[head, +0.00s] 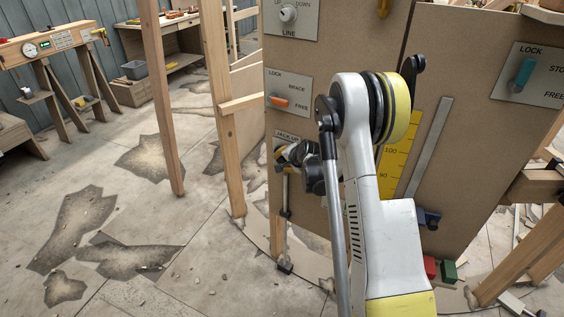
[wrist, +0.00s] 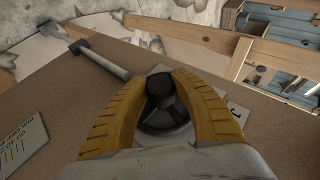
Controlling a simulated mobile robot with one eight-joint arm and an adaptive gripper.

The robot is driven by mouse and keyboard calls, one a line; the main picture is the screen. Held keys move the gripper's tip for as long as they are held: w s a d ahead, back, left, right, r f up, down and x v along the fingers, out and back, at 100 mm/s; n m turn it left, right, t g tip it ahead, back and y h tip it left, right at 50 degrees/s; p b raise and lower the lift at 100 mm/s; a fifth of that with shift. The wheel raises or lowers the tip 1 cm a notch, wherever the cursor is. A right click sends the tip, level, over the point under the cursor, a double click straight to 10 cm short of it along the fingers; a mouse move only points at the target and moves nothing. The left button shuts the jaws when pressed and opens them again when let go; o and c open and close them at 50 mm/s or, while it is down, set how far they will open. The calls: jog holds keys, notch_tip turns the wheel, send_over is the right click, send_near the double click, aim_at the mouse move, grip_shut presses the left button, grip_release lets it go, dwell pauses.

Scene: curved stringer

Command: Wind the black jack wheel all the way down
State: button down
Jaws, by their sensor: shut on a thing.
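The black jack wheel (wrist: 163,118) shows in the wrist view, between the two yellow ridged fingers of my gripper (wrist: 163,80). A dark round knob or hub stands up from it between the fingertips. The fingers are closed in on it from both sides; exactly which part they pinch is hard to tell. In the head view my gripper (head: 283,153) is at the left edge of the brown board, beside the "JACK UP" plate (head: 287,135). There the wheel is hidden behind my gripper and arm. A thin jack rod (head: 286,195) runs down below the plate.
The board (head: 440,60) carries a plate with an orange lever (head: 292,102), a plate with a teal lever (head: 522,75) and a yellow scale (head: 400,150). Wooden posts (head: 220,100) stand just left of it. Red and green blocks (head: 447,271) lie at its foot. Floor at left is open but patched.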

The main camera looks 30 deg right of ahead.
jog(key=c, duration=1)
grip_release()
jog(key=shift+s, duration=0.1)
jog(key=v, duration=1.1)
jog(key=shift+s+r, duration=0.3)
